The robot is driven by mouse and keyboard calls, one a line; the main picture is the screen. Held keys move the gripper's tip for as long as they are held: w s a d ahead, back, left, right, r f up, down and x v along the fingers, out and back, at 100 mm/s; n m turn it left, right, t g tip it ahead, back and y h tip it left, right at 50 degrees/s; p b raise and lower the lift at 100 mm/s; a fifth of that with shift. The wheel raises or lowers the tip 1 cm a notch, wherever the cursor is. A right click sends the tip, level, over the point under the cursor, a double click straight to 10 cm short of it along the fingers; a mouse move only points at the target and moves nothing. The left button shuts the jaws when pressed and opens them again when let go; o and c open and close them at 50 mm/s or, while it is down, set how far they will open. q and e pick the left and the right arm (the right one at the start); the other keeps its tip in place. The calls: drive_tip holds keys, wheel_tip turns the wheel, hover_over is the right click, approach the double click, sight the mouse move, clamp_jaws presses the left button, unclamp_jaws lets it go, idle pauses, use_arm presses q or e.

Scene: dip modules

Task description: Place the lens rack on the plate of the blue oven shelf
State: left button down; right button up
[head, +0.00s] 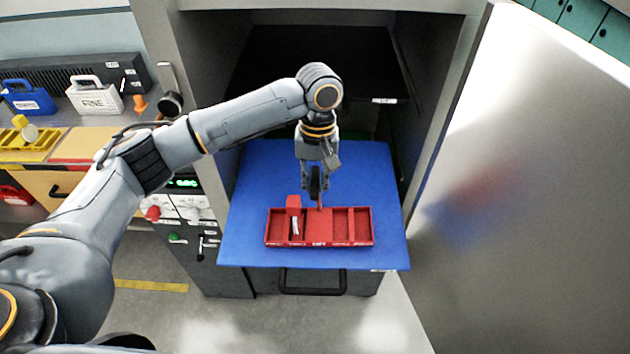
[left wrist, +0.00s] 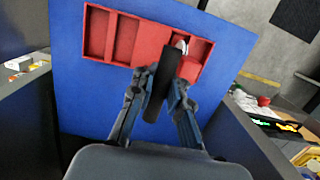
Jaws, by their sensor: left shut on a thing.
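The lens rack (head: 334,241) is a long red tray with several compartments. It is level, over the front half of the blue shelf plate (head: 245,200); whether it rests on the plate or hangs just above I cannot tell. My left gripper (head: 316,196) points down at the rack's middle, shut on it at a part the fingers mostly hide. In the left wrist view, the rack (left wrist: 112,36) lies beyond the gripper (left wrist: 162,88), against the blue plate (left wrist: 75,80). A dark upright piece between the fingers covers part of the rack.
The plate sticks out of the open oven (head: 310,60). The oven door (head: 520,200) stands open at the right. A red block (head: 293,203) with a white label stands in a left compartment. A side bench with cases and a yellow tray (head: 28,140) is at the left.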

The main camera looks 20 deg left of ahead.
use_arm(q)
drive_tip(key=shift+f, duration=0.3)
drive_tip(key=c, duration=1.3)
unclamp_jaws()
drive_tip(key=r, duration=0.3)
drive_tip(key=w+r+b, duration=0.1)
drive_tip(key=r, duration=0.3)
drive_tip(key=r+b, duration=0.1)
drive_tip(key=r, duration=0.3)
drive_tip(key=shift+w+a, duration=0.1)
drive_tip(key=shift+w, duration=0.1)
drive_tip(key=shift+r, duration=0.45)
